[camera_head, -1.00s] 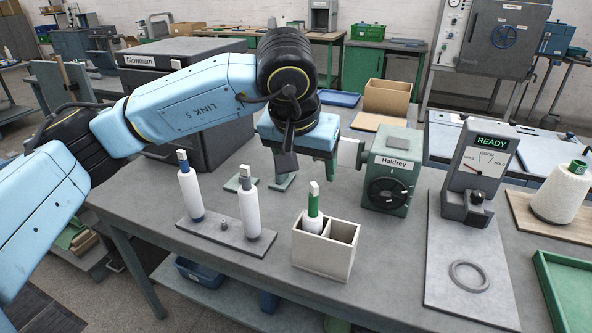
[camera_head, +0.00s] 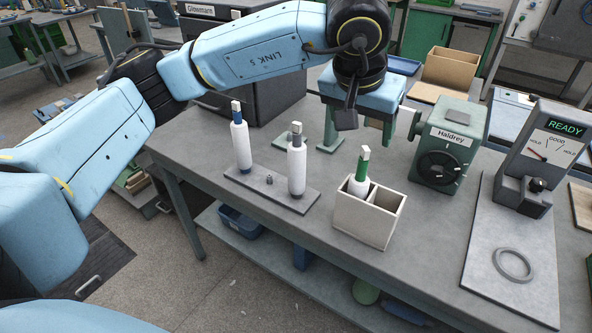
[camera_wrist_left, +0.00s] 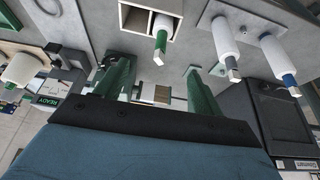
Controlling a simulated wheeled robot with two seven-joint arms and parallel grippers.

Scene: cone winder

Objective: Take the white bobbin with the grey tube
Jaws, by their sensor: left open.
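The white bobbin with the grey tube (camera_head: 297,168) stands upright on the right side of a grey base plate (camera_head: 262,185). It also shows in the left wrist view (camera_wrist_left: 224,42). A similar white bobbin with a blue tube (camera_head: 241,146) stands to its left. My left gripper (camera_head: 359,138) is open and empty. It hangs above the table, behind and to the right of the grey-tube bobbin, clear of it. Its jaws are spread apart in the left wrist view (camera_wrist_left: 160,92). My right gripper is not in view.
A cream two-compartment box (camera_head: 365,222) holds a green-tube bobbin (camera_head: 361,172) just right of the plate. The green Haldrey winder (camera_head: 447,147) stands to the right of my left gripper. A READY gauge (camera_head: 545,150) and a grey ring (camera_head: 513,264) are farther right.

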